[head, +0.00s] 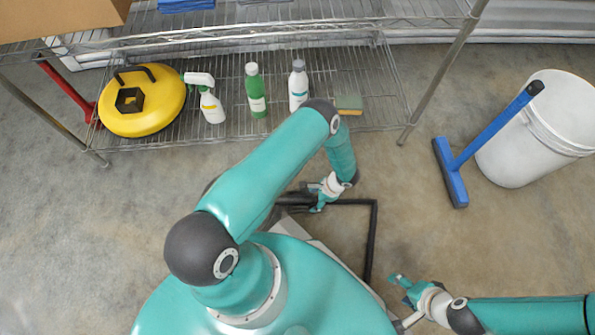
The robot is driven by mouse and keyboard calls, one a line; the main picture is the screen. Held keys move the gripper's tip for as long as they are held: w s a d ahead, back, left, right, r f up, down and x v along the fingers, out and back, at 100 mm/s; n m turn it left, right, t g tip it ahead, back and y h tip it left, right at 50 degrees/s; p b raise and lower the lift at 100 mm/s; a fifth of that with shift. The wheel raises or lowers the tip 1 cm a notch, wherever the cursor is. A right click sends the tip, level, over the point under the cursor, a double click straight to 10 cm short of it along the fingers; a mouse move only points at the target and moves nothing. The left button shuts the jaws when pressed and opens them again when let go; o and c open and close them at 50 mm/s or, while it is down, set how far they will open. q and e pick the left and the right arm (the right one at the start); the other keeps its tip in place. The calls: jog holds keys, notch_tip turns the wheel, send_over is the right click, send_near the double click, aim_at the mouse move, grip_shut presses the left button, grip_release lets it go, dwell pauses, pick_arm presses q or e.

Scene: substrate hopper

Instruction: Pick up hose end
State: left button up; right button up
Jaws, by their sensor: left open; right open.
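I cannot make out a hose end in the head view. My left gripper (317,198) is open, low over the front of my base, below the shelf rack. Its jaws point left and I see nothing between them. Black parts lie close beside and under it, and I cannot tell whether they touch it. A thin black angled tube (373,235) runs to the right of it, and I cannot tell what it belongs to. My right gripper (396,281) is open and empty at the lower right, over the floor near my base.
A wire shelf rack (345,105) spans the top. It holds a yellow round tool (150,118), a spray bottle (211,106), a green bottle (256,93), a white bottle (298,90) and a sponge (349,102). A blue squeegee (455,180) leans on a white bucket (525,150) at right.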

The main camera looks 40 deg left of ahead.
pick_arm(q)
jog(key=shift+c, duration=0.2)
grip_shut()
dwell(0.4)
